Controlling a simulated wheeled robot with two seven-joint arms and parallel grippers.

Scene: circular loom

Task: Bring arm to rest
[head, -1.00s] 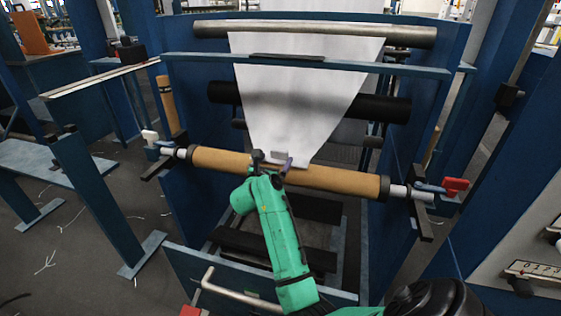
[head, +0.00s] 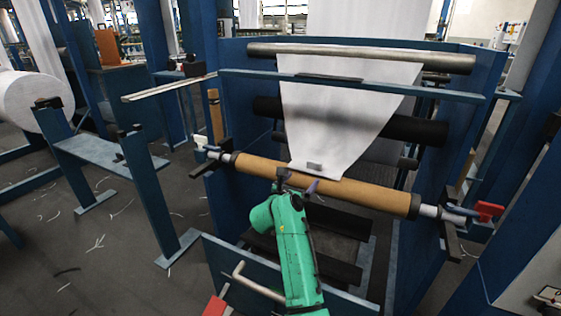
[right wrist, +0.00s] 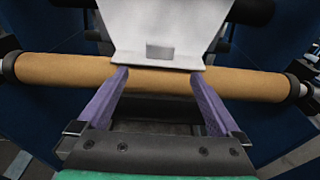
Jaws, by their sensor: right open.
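My right gripper (head: 296,187) is at the end of the green arm, just in front of the brown cardboard roll (head: 370,196). In the right wrist view my right gripper (right wrist: 160,82) has its two purple fingers spread wide, with nothing held between them. The white fabric (head: 340,110) hangs in a narrowing sheet, and its lower end lies on the roll. A small grey piece (right wrist: 160,51) sits on the fabric's lower end, beyond the fingertips. My left gripper does not show.
The blue loom frame (head: 235,120) surrounds the roll on both sides. A red handle (head: 489,211) is at the roll's right end. A bent metal bar (head: 258,286) is low in front. A large white roll (head: 35,100) stands at the far left. Open floor (head: 110,240) lies at the left.

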